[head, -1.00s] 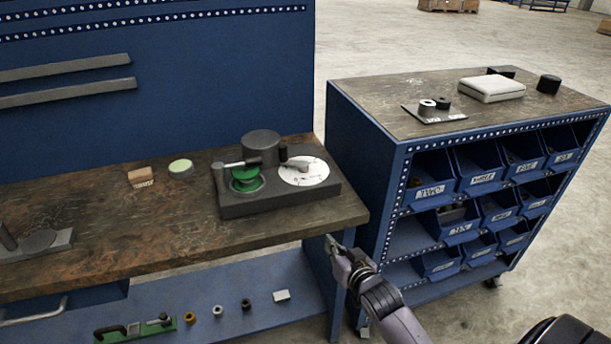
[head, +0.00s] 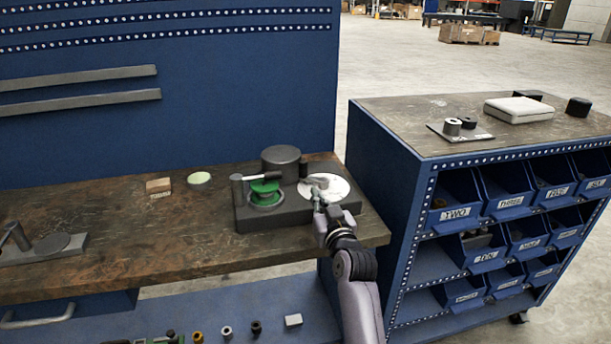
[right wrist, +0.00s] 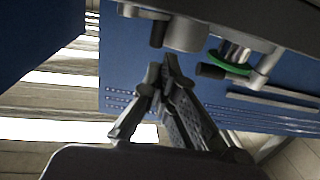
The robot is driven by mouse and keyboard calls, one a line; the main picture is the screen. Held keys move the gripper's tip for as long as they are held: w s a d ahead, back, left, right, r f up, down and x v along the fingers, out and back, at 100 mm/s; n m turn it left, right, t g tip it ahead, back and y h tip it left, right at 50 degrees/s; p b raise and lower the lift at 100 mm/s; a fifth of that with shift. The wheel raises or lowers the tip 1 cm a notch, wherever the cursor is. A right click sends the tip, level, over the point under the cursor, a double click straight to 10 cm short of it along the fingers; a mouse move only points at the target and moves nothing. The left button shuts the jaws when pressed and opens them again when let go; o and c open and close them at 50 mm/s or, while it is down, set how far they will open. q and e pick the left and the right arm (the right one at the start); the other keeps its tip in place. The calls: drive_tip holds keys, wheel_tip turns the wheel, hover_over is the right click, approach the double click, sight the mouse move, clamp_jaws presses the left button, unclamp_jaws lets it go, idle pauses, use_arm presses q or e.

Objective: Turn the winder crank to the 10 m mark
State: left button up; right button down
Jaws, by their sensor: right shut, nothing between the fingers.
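The winder has a dark base (head: 285,215) on the workbench, with a green spool (head: 266,197), a grey cylinder (head: 281,160) and a white dial (head: 340,187). A grey crank arm (head: 315,183) lies over the dial, with a dark knob (head: 303,168) at its back-left end. Dial marks are too small to read. My right gripper (head: 319,197) is at the dial's front-left edge, in front of the crank. In the right wrist view its fingertips (right wrist: 168,62) are together and empty, close to the winder's parts; contact is unclear. My left gripper is out of view.
A post with a dark-ended bar (head: 262,177) reaches over the spool. A wooden block (head: 158,186) and a round pale green item (head: 199,180) lie left of the winder. A blue bin cabinet (head: 400,190) stands at right. Bench space left of the winder is mostly clear.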

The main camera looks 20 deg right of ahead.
sight(303, 170)
drive_tip(key=w, duration=0.3)
drive_tip(key=w+d, duration=0.1)
drive_tip(key=w, duration=0.3)
drive_tip(key=w+d, duration=0.1)
drive_tip(key=w, duration=0.3)
drive_tip(key=shift+w, duration=0.25)
